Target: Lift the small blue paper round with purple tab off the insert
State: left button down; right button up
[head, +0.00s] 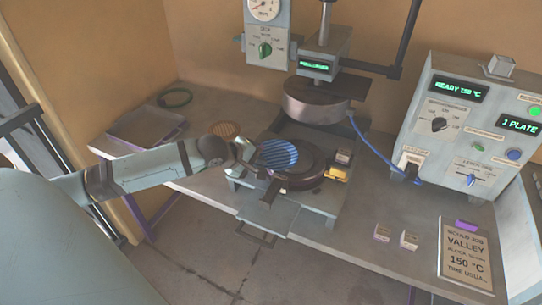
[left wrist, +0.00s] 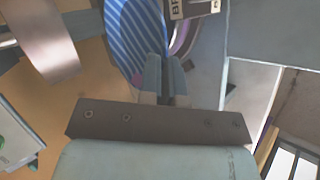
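The small blue paper round (head: 279,154) is striped and shows above the dark round insert (head: 312,179) on the press base, tilted against it. In the left wrist view the blue round (left wrist: 135,35) runs down to the fingers, with a small purple tab (left wrist: 137,80) at its lower edge. My left gripper (head: 255,160) is at the round's left edge. In the left wrist view its fingers (left wrist: 165,65) are close together on the round's edge. The exact contact is partly hidden. My right gripper is not in view.
The round upper press head (head: 316,100) hangs over the base. A control box (head: 465,125) with a blue cable stands right. An orange round (head: 226,130), a tray (head: 147,127) and a green ring (head: 175,97) lie left. A sign plate (head: 465,255) lies front right.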

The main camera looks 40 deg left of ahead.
pick_arm(q)
jog(key=s+a, duration=0.3)
jog(key=s, duration=0.7)
jog(key=shift+s, duration=0.35)
